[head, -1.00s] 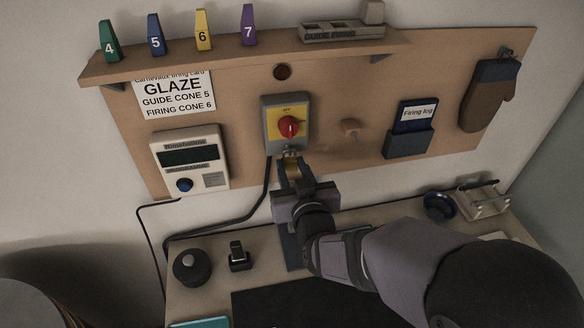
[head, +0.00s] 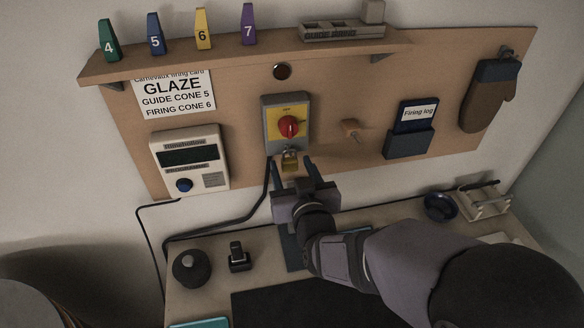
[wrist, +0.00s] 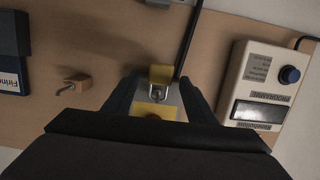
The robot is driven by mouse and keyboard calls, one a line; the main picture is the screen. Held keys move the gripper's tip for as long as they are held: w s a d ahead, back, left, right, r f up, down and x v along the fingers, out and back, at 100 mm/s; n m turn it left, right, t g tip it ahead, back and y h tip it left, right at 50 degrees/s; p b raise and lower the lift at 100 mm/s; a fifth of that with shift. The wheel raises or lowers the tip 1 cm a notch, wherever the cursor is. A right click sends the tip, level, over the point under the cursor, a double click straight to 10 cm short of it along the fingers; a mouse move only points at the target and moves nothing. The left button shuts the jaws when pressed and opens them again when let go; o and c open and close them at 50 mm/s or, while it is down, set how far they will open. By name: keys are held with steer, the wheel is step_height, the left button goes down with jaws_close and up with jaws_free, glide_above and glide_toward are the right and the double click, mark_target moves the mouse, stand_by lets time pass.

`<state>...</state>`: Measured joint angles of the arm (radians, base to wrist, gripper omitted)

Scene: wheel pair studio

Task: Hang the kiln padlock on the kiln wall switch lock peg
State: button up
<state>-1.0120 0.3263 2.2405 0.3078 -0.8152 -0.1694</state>
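The brass kiln padlock (head: 290,162) hangs just below the kiln wall switch (head: 287,122), a grey and yellow box with a red knob. My gripper (head: 292,172) is open below the padlock. In the wrist view its two fingers stand apart on either side of the padlock, with visible gaps, and hide part of the switch.
A wooden peg with a hook (head: 351,129) is right of the switch, and a programmer box (head: 190,160) is left of it. A black cable (head: 262,200) runs down close to my gripper's left. A shelf (head: 240,62) overhangs above.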

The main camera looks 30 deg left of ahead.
stand_by(0.3)
steer(key=b+v, duration=0.2)
steer(key=v, duration=0.5)
stand_by(0.3)
steer(key=shift+s, duration=0.1)
stand_by(0.3)
steer(key=s+d+f+g+h, duration=0.25)
steer(key=s+f+g, duration=0.4)
steer(key=f, duration=0.55)
steer(key=s+d+f+n+g+h, duration=0.2)
steer(key=s+d+f+g+h, duration=0.2)
steer(key=s+d+f+h, duration=0.4)
steer(key=w+d+m, duration=0.2)
steer(key=d+m, duration=0.1)
steer(key=d, duration=0.6)
steer(key=w+d+r+m, duration=0.1)
steer(key=d+m, duration=0.3)
steer(key=d, duration=0.6)
steer(key=w+d+r+m, duration=0.1)
steer(key=w+d+m, duration=0.3)
steer(key=d, duration=0.6)
steer(key=shift+d+g+h, duration=0.2)
steer(key=shift+g+h, duration=0.15)
